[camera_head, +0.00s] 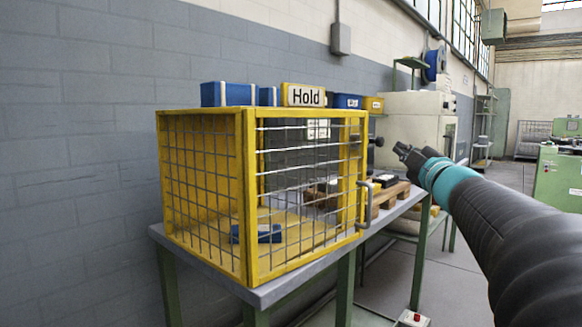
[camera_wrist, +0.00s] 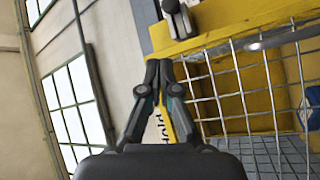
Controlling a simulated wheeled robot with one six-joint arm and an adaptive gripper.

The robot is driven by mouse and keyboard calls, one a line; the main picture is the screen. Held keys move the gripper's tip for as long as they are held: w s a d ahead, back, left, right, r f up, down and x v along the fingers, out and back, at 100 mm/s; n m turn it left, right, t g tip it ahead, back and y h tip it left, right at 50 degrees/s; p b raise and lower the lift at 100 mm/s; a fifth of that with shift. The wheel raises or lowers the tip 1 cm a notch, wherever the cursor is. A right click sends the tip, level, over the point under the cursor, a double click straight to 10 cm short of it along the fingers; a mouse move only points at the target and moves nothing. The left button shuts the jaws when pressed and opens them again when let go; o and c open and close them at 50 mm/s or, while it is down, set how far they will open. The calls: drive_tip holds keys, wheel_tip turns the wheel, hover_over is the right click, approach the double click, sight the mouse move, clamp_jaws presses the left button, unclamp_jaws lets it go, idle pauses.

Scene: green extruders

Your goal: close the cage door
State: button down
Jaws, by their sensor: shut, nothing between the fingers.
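The cage (camera_head: 248,200) is a yellow box frame with wire mesh, standing on a grey table. Its door (camera_head: 305,190), a mesh panel with a grey vertical handle (camera_head: 362,203) at its right edge, appears to lie across the cage front. I cannot tell whether a small gap remains at its edge. My gripper (camera_head: 402,149) is to the right of the cage, apart from the handle and higher than it. In the wrist view, my gripper (camera_wrist: 158,64) has its fingertips together and empty, with yellow frame and mesh (camera_wrist: 245,90) beyond and to the right.
A blue block (camera_head: 258,233) lies inside the cage. A wall is behind the table; the floor at right is open.

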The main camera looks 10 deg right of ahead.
drive_tip(key=d+n+y, duration=0.3)
drive_tip(key=n+y, duration=0.2)
drive_tip(key=n, duration=0.1)
drive_tip(key=n+g+y, duration=0.5)
drive_tip(key=n, duration=0.1)
approach(365, 165)
drive_tip(key=x, duration=0.7)
drive_tip(key=shift+a+p, duration=0.1)
drive_tip(key=shift+p, duration=0.25)
